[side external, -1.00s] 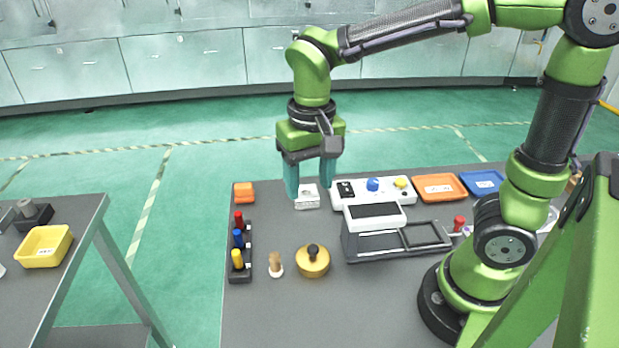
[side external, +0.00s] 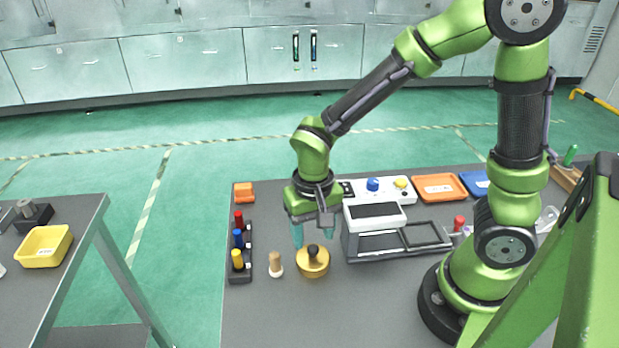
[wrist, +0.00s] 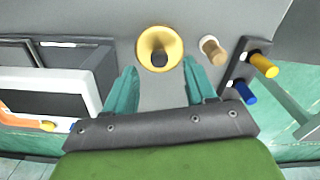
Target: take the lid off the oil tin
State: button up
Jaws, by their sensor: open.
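The oil tin is a round, brass-coloured tin (side external: 313,267) on the grey table, with a dark knob (side external: 313,250) on top of its lid. In the wrist view the tin (wrist: 174,43) lies ahead of my gripper, with the knob (wrist: 160,60) roughly centred between the fingers. My gripper (side external: 314,238) is open, with teal fingers above and just behind the tin. It also shows in the wrist view (wrist: 160,75), with nothing held between the fingers. The lid sits on the tin; its seam cannot be made out.
A wooden peg-like piece (side external: 275,266) stands close left of the tin. A dark rack (side external: 240,268) with red, blue and yellow pieces is further left. The table in front is clear.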

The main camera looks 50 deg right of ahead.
aim_at(313, 248)
notch_tip(313, 248, down, 4)
jog(key=shift+r, duration=0.25)
jog(key=shift+c, duration=0.2)
grip_shut()
